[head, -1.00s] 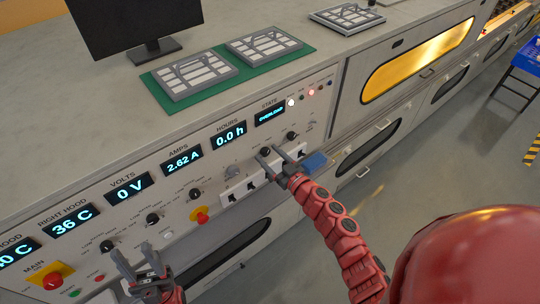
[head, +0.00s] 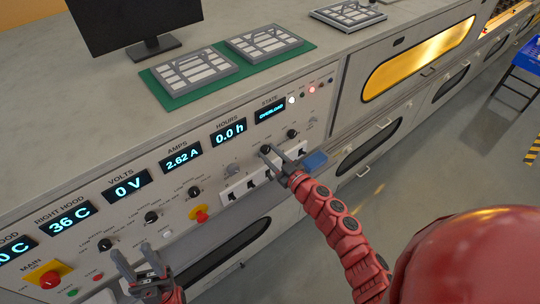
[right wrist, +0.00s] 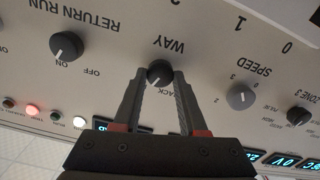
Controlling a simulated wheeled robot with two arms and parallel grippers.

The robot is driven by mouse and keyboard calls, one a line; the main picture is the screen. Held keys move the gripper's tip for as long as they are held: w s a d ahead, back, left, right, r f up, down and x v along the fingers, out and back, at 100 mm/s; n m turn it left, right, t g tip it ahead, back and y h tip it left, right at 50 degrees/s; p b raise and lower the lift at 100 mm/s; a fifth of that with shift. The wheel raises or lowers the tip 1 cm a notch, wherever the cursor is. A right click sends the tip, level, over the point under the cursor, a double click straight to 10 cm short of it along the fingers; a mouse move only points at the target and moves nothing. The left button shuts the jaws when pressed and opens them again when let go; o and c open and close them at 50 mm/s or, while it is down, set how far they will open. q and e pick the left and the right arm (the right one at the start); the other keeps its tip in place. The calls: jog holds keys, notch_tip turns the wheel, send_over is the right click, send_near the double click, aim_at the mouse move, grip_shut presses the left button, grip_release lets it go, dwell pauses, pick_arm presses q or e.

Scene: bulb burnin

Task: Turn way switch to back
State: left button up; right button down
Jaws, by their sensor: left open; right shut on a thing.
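The way switch is a small black round knob (right wrist: 159,73) under the label WAY, upside down in the right wrist view. In the head view the knob (head: 266,149) is on the upright panel. My right gripper (head: 274,157) is shut on it, with one finger on each side in the right wrist view (right wrist: 159,80). A white mark shows on the knob's lower left side there. The lettering beside it reads "ACK", its start hidden, and I cannot tell the knob's exact setting. My left gripper (head: 137,262) is open and empty in front of the panel's lower left.
The return run knob (right wrist: 66,45) and grey speed knob (right wrist: 240,96) flank the way switch. Sockets (head: 252,181) sit just below it in the head view. The state display (head: 270,111) reads OVERLOAD.

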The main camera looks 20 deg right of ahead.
jog(key=n+b, duration=0.2)
jog(key=n, duration=0.1)
jog(key=n+b, duration=0.2)
jog(key=shift+a+f, duration=0.1)
jog(key=shift+f, duration=0.15)
jog(key=n+b, duration=0.3)
jog(key=n, duration=0.2)
jog(key=shift+b, duration=0.3)
jog(key=shift+r, duration=0.15)
jog(key=shift+c, duration=2.2)
grip_release()
jog(key=shift+s, duration=0.1)
jog(key=v, duration=1.7)
jog(key=shift+s+b, duration=0.15)
jog(key=shift+b, duration=0.15)
